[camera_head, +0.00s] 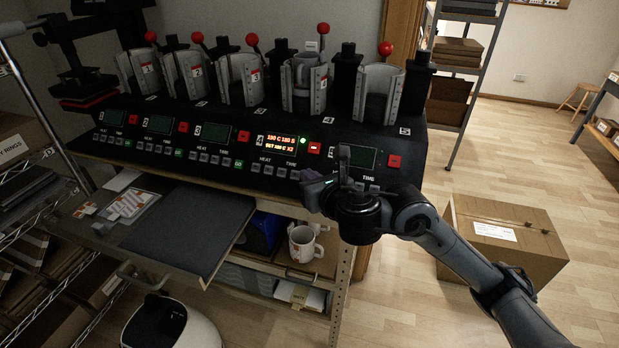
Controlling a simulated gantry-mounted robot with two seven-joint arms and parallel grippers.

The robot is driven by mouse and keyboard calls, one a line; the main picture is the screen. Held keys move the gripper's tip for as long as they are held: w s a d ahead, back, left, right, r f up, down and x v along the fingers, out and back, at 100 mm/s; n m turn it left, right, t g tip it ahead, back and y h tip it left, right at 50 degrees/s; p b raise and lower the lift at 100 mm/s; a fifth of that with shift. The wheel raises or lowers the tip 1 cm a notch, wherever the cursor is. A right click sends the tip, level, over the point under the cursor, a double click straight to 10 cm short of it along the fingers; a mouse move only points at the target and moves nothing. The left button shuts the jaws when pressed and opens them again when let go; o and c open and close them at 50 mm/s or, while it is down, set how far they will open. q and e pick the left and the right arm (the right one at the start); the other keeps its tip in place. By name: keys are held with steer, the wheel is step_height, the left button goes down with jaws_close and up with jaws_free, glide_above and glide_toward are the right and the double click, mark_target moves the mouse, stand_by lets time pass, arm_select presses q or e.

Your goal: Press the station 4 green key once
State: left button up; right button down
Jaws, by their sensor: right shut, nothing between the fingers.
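The station 4 panel on the black press bench has a lit orange display (280,143), a green light (303,141) and a red switch (315,148). The display seems to read 190 C 180 S over a set line. Its grey HEAT and TIME keys (280,171) sit below. My right gripper (312,179) is shut and empty, in front of the right end of this key row. It covers the place where the station 4 green key would sit, so I cannot see the key or tell whether I touch it. My left gripper is not in view.
Station 4's press (304,80) holds a grey mug. Other presses with red-knobbed levers stand alongside. The station 3 green key (239,163) shows to the left. A white mug (303,243) stands on the shelf below. A cardboard box (500,250) is on the floor at right.

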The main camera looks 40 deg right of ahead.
steer(key=shift+w+d+f+b, duration=0.2)
steer(key=shift+d+f+b, duration=0.1)
steer(key=shift+b, duration=0.1)
stand_by(0.3)
steer(key=shift+r, duration=0.1)
steer(key=shift+s+a+r+p, duration=0.35)
steer(key=shift+a+r+p, duration=0.2)
steer(key=shift+p, duration=0.35)
